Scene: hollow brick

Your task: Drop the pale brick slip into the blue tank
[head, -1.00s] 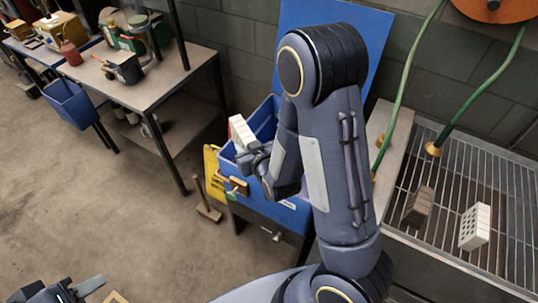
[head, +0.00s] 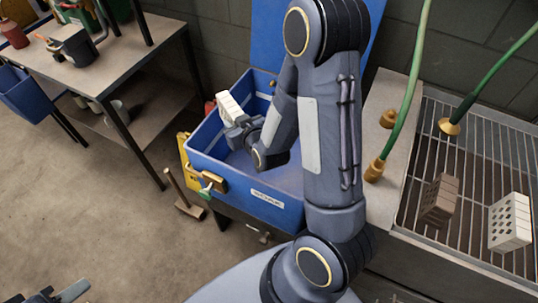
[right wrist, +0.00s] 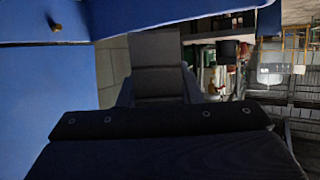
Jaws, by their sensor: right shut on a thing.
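The pale brick slip (head: 231,106) is held by my right gripper (head: 237,121) over the left back part of the blue tank (head: 270,203). My right gripper is shut on it; the slip stands up tilted out of the jaws. In the right wrist view the slip (right wrist: 157,65) is a dark grey shape between the fingers, with blue walls at the left and top. My right arm hides part of the tank's right side. My left gripper (head: 62,294) is only partly in view at the bottom left corner, and its opening cannot be told.
A brown brick (head: 440,200) and a pale brick with holes (head: 510,222) lie on the metal grate (head: 475,165) at right. Green hoses (head: 408,95) hang there. A workbench (head: 150,50) stands at back left. A wooden-handled tool (head: 184,194) stands left of the tank.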

